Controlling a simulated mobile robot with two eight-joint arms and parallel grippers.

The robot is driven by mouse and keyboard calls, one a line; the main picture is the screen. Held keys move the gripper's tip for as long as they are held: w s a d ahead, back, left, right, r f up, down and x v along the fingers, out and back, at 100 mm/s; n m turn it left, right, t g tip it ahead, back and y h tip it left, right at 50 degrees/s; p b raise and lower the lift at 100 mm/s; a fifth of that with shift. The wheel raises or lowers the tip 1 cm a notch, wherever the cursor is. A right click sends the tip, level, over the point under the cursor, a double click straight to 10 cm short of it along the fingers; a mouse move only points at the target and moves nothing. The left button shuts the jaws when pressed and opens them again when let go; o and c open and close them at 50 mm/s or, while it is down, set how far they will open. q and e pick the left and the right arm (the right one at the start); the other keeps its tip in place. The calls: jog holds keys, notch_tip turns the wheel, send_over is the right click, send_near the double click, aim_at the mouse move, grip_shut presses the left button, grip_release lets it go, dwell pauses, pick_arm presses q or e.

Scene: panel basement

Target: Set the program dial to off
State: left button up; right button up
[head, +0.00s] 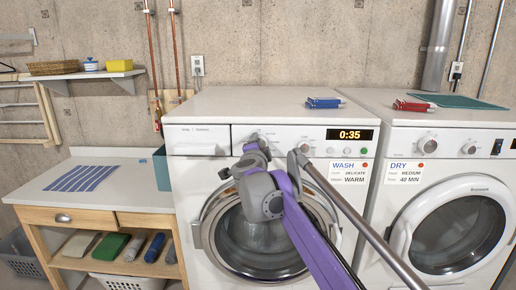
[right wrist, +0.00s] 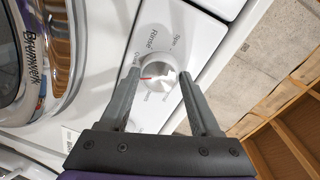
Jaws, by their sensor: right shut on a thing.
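The program dial (right wrist: 158,73) is a round silver-white knob on the white washer's panel, in the right wrist view. Its red pointer mark is toward the left side of the knob, near a small label too unclear to read. "Rinse" and "Spin" are printed around it. My right gripper (right wrist: 160,78) has its two grey fingers on either side of the dial and is shut on it. In the head view my right gripper (head: 256,143) is at the washer (head: 185,187) panel, covering most of the dial. My left gripper is not in view.
The washer display (head: 350,134) reads 0:35, with a wash card (head: 350,172) below it. A dryer (head: 440,130) stands at the right. A wooden workbench (head: 85,207) is at the left. Blue markers (head: 324,103) lie on the washer top.

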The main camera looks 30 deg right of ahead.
jog(key=shift+s+d+f+n+t+b, duration=0.1)
jog(key=shift+n+t+b, duration=0.4)
jog(key=shift+n, duration=4.5)
jog(key=shift+w+f+n+t+b, duration=0.15)
jog(key=shift+n+b, duration=0.5)
jog(key=shift+n, duration=4.35)
jog(key=shift+s+d+r+n+t+b, duration=0.15)
jog(key=shift+n+t+b, duration=0.35)
jog(key=shift+n, duration=4.5)
jog(key=shift+a+f+n, duration=0.1)
jog(key=shift+n, duration=0.2)
jog(key=o, duration=1.4)
